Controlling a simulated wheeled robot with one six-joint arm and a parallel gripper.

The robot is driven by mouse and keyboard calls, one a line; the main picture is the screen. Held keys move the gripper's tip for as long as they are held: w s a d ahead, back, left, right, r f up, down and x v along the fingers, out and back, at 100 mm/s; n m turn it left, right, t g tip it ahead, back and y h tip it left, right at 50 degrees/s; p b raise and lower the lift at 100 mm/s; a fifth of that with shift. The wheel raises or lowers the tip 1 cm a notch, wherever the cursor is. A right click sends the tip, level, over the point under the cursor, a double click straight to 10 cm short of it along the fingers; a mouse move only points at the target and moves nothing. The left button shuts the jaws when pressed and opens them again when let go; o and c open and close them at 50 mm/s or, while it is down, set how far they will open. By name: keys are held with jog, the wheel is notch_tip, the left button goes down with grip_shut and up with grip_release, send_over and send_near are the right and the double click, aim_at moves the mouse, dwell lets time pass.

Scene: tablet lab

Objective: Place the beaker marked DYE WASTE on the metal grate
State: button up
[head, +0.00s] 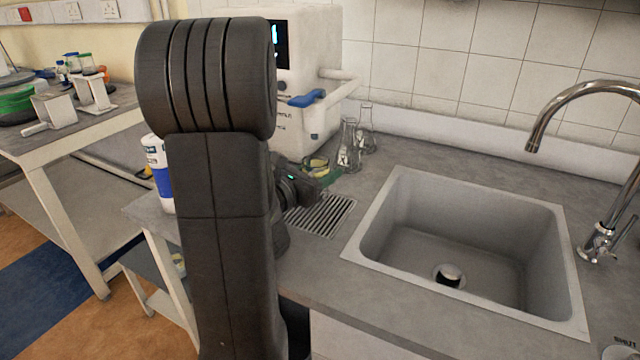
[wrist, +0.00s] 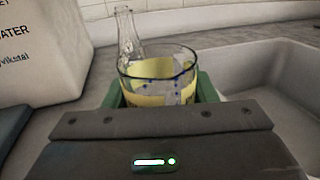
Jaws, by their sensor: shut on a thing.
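A clear glass beaker (head: 316,163) with a yellow band sits between the green fingers of my gripper (head: 328,178). In the wrist view the beaker (wrist: 158,72) stands upright between the fingers, and my gripper (wrist: 160,95) is shut on it. Its lower part is hidden by the gripper body, and no wording on it can be read. The metal grate (head: 325,216) lies in the counter, left of the sink, nearer the head camera than the beaker. My arm hides its left part. I cannot tell whether the beaker touches the counter.
Two glass flasks (head: 347,150) stand just behind the beaker; one flask (wrist: 127,42) shows in the wrist view. A white machine (head: 312,85) with a blue-handled tap stands behind. The sink (head: 465,240) is to the right. A white bottle (head: 158,172) is left of my arm.

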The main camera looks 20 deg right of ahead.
jog(key=shift+f, duration=1.7)
jog(key=shift+f+b, duration=0.2)
jog(key=shift+b, duration=0.1)
jog(key=o, duration=1.1)
jog(key=shift+r, duration=0.1)
jog(key=shift+r+p, duration=0.2)
jog(key=shift+p, duration=0.1)
jog(key=v, duration=1)
jog(key=shift+w+f+b, duration=0.1)
jog(key=shift+w+b, duration=0.05)
jog(key=shift+b, duration=0.2)
jog(key=shift+v, duration=1.1)
